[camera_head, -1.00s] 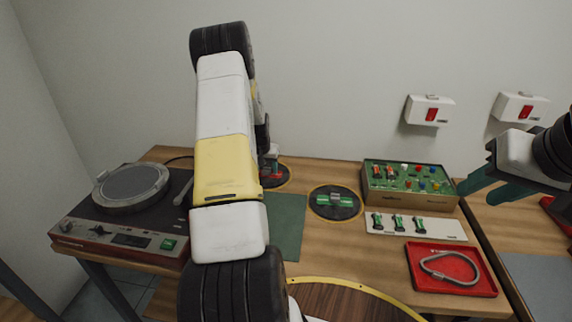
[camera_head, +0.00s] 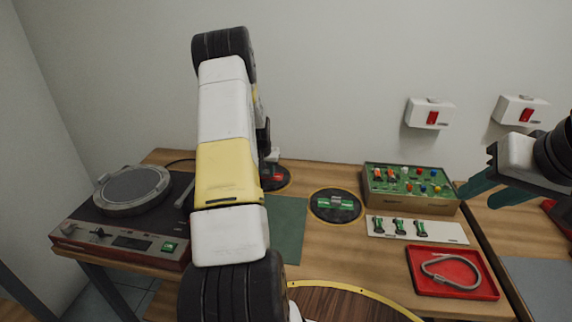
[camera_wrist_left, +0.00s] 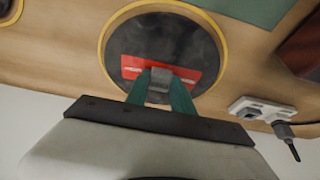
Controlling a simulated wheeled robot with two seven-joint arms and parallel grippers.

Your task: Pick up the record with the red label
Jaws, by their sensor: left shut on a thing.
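The record with the red label (camera_head: 275,184) is a black disc inside a yellow ring on the table, partly behind my left arm in the head view. In the left wrist view the record (camera_wrist_left: 195,40) shows its red label and a grey block at its centre. My left gripper (camera_wrist_left: 160,88) has its teal fingers shut on that grey block. In the head view my left gripper (camera_head: 270,156) is over the record, largely hidden by my arm. I cannot tell whether the record is clear of the table. My right gripper (camera_head: 478,186) is open and empty at the right.
A record with a green label (camera_head: 336,215) lies to the right. A turntable (camera_head: 120,238) stands at the left. A green-topped box (camera_head: 408,200), a white strip (camera_head: 455,233) with green pieces and a red tray (camera_head: 430,288) holding a grey loop are at the right.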

